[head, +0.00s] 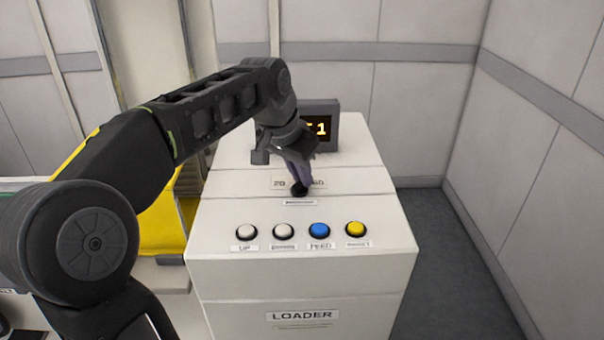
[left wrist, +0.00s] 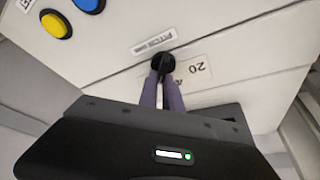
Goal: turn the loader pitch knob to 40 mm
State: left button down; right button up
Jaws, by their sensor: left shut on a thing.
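The loader pitch knob (head: 299,189) is a small black knob on the sloped upper panel of the white loader (head: 300,251). My left gripper (head: 299,182) reaches down from above and is shut on the knob. In the left wrist view the two purple-grey fingers (left wrist: 164,84) close around the black knob (left wrist: 163,63), beside its pitch label (left wrist: 153,41). A scale plate (left wrist: 196,72) with a readable "20" lies behind the fingers; its other marks are mostly covered. The knob's pointer cannot be made out. My right gripper is not in view.
Below the knob are two white buttons (head: 247,231), a blue button (head: 319,230) and a yellow button (head: 356,229). A display (head: 325,127) with orange digits stands behind, partly hidden by my left arm. Grey floor (head: 440,230) is clear at right.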

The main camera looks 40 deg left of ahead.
aim_at(300, 199)
pick_arm(q)
jog(key=n, duration=0.2)
jog(key=n+y, duration=0.1)
jog(key=n, duration=0.1)
jog(key=shift+a+y, duration=0.15)
jog(key=shift+y, duration=0.15)
jog(key=shift+a+n+g+y, duration=0.1)
jog(key=shift+n+g+y, duration=0.45)
jog(key=shift+n, duration=1.45)
jog(key=shift+s, duration=0.1)
jog(key=c, duration=1.5)
grip_release()
jog(key=shift+r, duration=0.1)
jog(key=v, duration=0.7)
jog(key=shift+s+r, duration=0.15)
jog(key=shift+r, duration=0.15)
